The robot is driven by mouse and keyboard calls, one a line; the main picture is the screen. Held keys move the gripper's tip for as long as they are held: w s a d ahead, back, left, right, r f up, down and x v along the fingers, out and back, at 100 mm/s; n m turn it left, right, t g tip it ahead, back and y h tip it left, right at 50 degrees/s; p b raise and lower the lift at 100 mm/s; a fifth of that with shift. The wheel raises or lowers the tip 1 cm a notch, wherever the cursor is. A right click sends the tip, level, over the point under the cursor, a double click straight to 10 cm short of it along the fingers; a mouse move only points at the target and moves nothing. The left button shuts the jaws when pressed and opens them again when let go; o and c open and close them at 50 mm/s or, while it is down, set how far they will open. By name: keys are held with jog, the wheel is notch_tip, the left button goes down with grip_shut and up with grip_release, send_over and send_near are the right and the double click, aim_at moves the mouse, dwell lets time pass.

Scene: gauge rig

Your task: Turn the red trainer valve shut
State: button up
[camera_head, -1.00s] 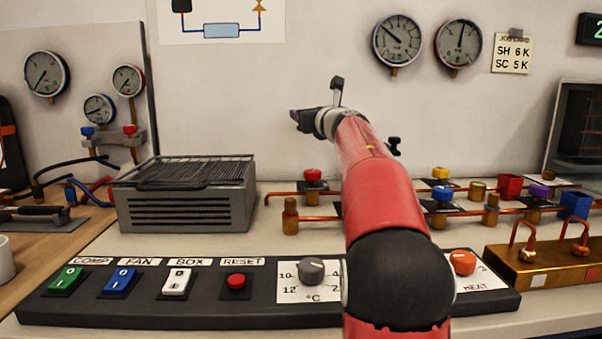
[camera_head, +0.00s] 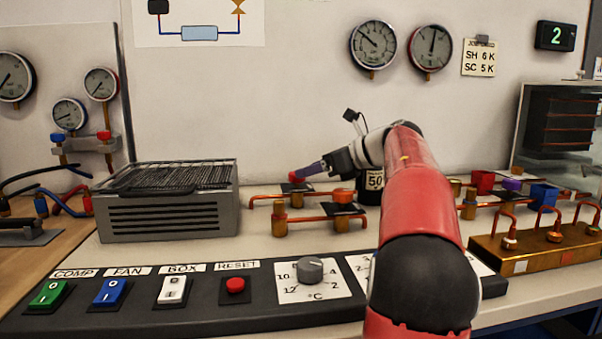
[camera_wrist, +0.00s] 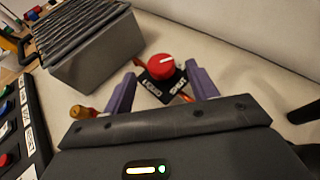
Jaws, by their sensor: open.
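The red trainer valve (camera_head: 295,177) sits on the copper pipe at the back of the bench, right of the grey finned unit. In the wrist view my gripper (camera_wrist: 161,74) has one fingertip on each side of the knob, with gaps visible. The knob is partly hidden by a finger in the head view.
The grey finned unit (camera_head: 168,205) stands close left of the valve. An orange-topped valve (camera_head: 343,197) and a dark canister marked 50 (camera_head: 376,183) are to its right. The switch panel (camera_head: 210,300) runs along the front. Bare bench lies between panel and pipes.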

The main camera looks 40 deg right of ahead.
jog(key=shift+x, duration=1.85)
jog(key=c, duration=1)
